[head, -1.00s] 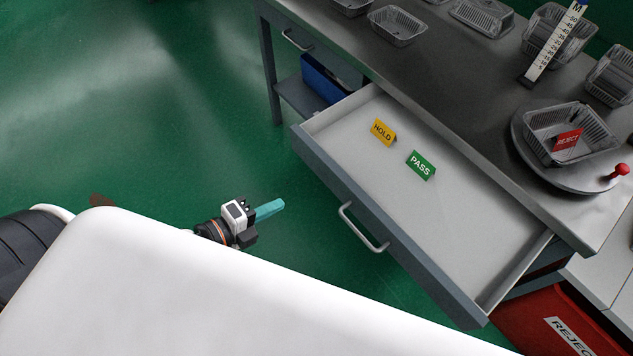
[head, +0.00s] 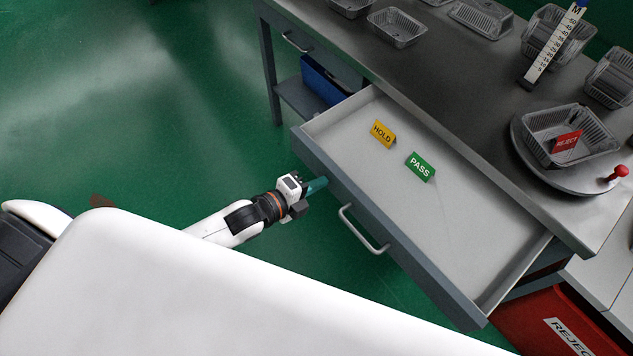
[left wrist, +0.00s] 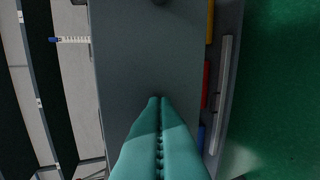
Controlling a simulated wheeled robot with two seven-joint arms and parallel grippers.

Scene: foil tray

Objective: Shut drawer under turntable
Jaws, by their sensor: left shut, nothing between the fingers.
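The drawer (head: 410,262) under the bench stands pulled out, with a grey front, a light interior and a bar handle (head: 362,228). The turntable (head: 570,184) is on the bench top above the drawer's right end. My left gripper (head: 320,185) is shut and empty, its teal fingers pointing at the drawer front left of the handle. In the left wrist view the shut fingers (left wrist: 158,100) end at a grey panel; I cannot tell if they touch it. My right gripper is not in view.
A clear tray with a red REJECT sign (head: 567,140) sits on the turntable beside a red knob (head: 620,172). Several clear trays (head: 397,27) and a scale post (head: 552,45) stand on the bench. A red reject bin (head: 530,318) is at lower right.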

